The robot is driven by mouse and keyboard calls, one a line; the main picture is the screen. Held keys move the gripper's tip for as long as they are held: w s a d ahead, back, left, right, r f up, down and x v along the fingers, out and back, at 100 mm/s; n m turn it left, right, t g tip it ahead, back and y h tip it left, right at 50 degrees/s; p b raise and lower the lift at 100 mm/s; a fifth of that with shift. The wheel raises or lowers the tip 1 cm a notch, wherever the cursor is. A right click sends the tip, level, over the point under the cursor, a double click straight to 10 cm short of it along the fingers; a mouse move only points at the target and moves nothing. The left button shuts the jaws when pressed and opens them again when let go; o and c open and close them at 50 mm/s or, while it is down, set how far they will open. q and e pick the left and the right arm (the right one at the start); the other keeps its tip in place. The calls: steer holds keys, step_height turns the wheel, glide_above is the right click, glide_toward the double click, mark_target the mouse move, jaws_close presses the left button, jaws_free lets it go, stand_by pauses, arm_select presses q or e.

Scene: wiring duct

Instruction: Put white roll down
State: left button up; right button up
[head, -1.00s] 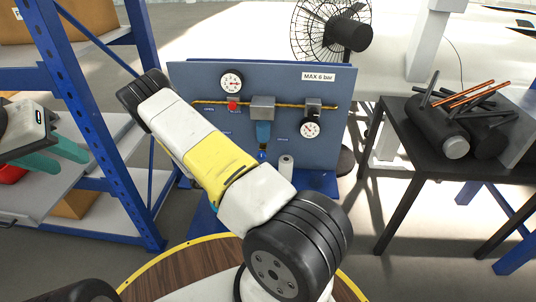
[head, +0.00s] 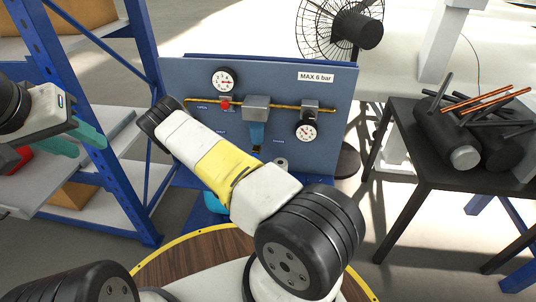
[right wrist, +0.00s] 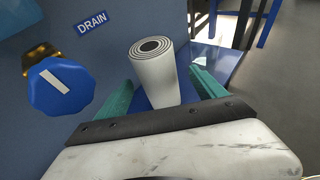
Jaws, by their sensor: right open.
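The white roll (right wrist: 155,78) stands upright on a blue base in the right wrist view, its dark spiral end facing up. In the head view only its top (head: 281,163) shows behind my right forearm. My right gripper (right wrist: 163,92) is open, with one teal finger on each side of the roll and visible room beside it. In the head view my right gripper is hidden behind my arm. My left gripper (head: 82,142) is at the left edge by the blue rack, its teal fingers apart and empty.
A blue panel (head: 180,80) with gauges stands behind the roll. A blue drain knob (right wrist: 60,86) is close left of my right gripper. A black table (head: 440,170) with cylinders and rods is at right, a blue rack (head: 75,110) at left.

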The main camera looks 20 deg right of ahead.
steer(key=x, duration=0.7)
steer(key=shift+w, duration=0.15)
steer(key=shift+r, duration=0.1)
steer(key=c, duration=1.6)
steer(key=shift+r, duration=0.3)
steer(key=shift+a, duration=0.1)
